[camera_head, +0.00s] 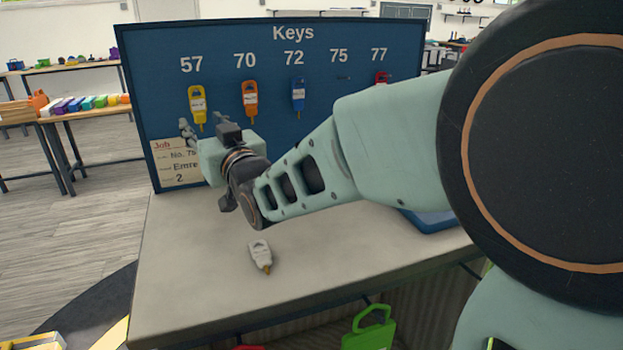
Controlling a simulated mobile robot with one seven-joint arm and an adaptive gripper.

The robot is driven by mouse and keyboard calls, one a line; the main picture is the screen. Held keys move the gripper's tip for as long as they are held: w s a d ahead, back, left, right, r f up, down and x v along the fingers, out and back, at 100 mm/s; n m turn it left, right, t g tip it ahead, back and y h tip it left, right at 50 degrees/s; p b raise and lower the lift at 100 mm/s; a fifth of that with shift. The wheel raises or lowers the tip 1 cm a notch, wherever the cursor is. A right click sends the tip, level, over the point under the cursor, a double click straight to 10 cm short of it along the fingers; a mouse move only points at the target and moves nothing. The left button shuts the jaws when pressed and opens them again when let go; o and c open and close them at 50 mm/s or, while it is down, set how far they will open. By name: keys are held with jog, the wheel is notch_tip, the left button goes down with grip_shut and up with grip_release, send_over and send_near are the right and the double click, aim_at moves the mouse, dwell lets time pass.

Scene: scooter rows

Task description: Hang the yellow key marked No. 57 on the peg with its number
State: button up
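The yellow key (197,102) hangs upright on the blue key board (160,75), under the number 57. Its ring end is up and its narrow tip points down. My gripper (203,126) is just in front of the board, by the key's lower end. Its fingers are spread apart and look open, with the key's tip showing between them. I cannot tell whether a finger touches the key. The peg under 57 is hidden behind the key's top.
An orange key (250,99) hangs under 70, a blue key (298,95) under 72, and a red key (381,78) under 77, partly hidden. The peg (343,78) under 75 is bare. A grey key (260,256) lies on the bench (190,290). A job card (172,175) stands at the board's lower left.

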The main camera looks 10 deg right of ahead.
jog(key=w+d+f+m+g+h+p, duration=0.1)
jog(key=d+f+m+g+h+p, duration=0.1)
jog(key=d+f+g+h+p, duration=0.45)
jog(key=d+f+m+g+h+p, duration=0.1)
jog(key=d+f+g+p, duration=0.15)
jog(key=d+p, duration=0.75)
jog(key=s+d+f+m+g+h+p, duration=0.1)
jog(key=s+d+f+g+p, duration=0.1)
jog(key=s+d+g+p, duration=0.2)
jog(key=s+d+p, duration=0.2)
jog(key=shift+s+d+m+g+h, duration=0.35)
jog(key=shift+s+m+g, duration=0.05)
